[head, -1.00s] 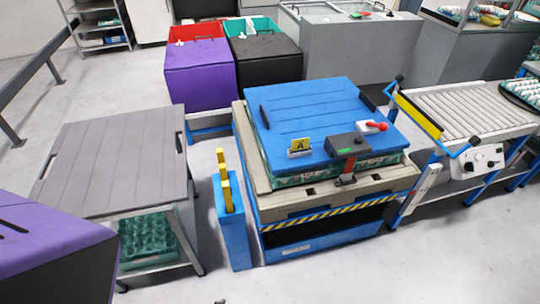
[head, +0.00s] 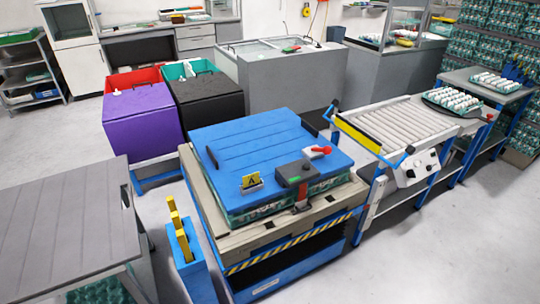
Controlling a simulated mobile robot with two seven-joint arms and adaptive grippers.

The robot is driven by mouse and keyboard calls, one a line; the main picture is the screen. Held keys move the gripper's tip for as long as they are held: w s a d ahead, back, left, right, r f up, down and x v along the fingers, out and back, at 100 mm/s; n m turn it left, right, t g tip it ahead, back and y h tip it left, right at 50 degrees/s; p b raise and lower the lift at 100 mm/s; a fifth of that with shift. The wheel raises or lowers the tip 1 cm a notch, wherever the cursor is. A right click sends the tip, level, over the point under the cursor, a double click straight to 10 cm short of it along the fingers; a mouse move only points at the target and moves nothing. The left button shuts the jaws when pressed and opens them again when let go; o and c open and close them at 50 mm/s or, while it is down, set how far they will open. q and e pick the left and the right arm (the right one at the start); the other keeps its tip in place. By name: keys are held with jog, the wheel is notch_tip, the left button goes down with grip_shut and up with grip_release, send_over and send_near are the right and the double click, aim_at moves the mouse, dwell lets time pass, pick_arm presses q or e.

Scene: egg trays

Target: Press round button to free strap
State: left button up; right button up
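A blue lid (head: 262,143) covers a stack of green egg trays (head: 262,213) on a beige pallet (head: 222,240). A dark grey buckle box (head: 295,173) sits at the lid's front edge. A small green patch (head: 294,180) shows on the box; I cannot tell whether it is the round button. A red strap (head: 301,196) runs from the box down the front of the stack. A red handle (head: 320,150) on a light base lies behind the box, to its right. Neither of my grippers is in view.
The pallet rests on a blue lift with a yellow-black striped edge (head: 290,244). A blue post with yellow tabs (head: 187,252) stands at its left front. A grey table (head: 60,225) is at left, a roller conveyor (head: 392,124) at right. Purple (head: 142,122) and black bins stand behind. Floor at lower right is clear.

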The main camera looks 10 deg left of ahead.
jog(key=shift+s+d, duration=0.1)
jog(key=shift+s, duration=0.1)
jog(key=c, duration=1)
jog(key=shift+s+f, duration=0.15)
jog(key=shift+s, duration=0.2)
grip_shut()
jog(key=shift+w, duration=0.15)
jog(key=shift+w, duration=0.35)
